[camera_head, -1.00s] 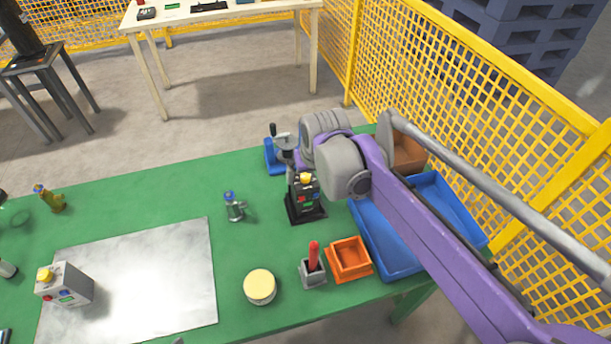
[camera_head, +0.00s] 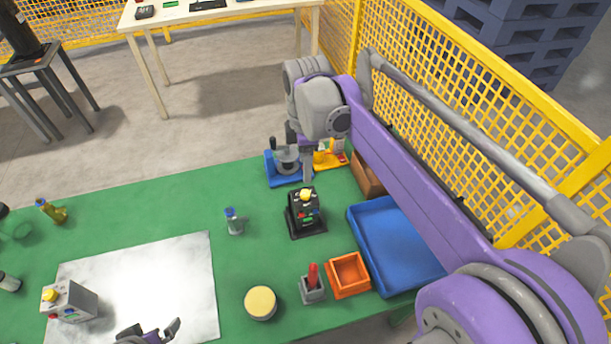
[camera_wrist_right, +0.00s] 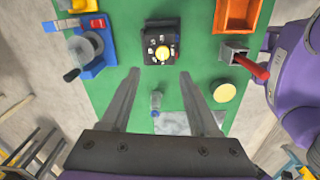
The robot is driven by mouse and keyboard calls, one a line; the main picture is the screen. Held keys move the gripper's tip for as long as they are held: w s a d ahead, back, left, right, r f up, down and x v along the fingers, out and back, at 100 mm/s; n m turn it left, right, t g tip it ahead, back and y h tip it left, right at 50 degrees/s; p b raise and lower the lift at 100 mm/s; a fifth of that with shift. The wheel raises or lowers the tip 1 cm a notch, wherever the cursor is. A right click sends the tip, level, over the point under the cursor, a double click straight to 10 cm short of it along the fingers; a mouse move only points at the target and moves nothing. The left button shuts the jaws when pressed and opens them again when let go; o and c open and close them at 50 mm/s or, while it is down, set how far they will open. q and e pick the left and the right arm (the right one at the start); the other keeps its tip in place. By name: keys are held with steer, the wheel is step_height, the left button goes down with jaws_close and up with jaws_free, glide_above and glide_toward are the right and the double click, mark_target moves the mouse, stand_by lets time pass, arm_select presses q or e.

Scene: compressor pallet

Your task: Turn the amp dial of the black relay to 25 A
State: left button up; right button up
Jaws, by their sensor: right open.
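The black relay (camera_head: 305,221) stands upright on the green table, with a yellow dial (camera_head: 306,195) on top and red and green parts on its front. In the right wrist view the relay (camera_wrist_right: 150,35) is seen from above, with the yellow dial (camera_wrist_right: 162,53) beyond the fingertips. My right gripper (camera_head: 307,174) is behind and above the relay, apart from it. Its two fingers (camera_wrist_right: 160,76) are spread with nothing between them. My left gripper (camera_head: 150,331) shows partly at the bottom edge, fingers apart and empty. The dial's scale is too small to read.
A blue-based clamp device (camera_head: 286,164) stands close behind the relay. A small blue-topped part (camera_head: 233,222), a red-handled switch (camera_head: 313,284), an orange bin (camera_head: 348,275) and a blue tray (camera_head: 395,245) are around it. A grey relay (camera_head: 72,302) stands on the metal plate (camera_head: 180,285).

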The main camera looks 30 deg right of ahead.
mark_target(305, 193)
steer(key=shift+n, duration=0.8)
step_height(305, 193, down, 10)
steer(key=shift+r+b, duration=0.1)
steer(key=shift+b, duration=0.2)
jaws_close()
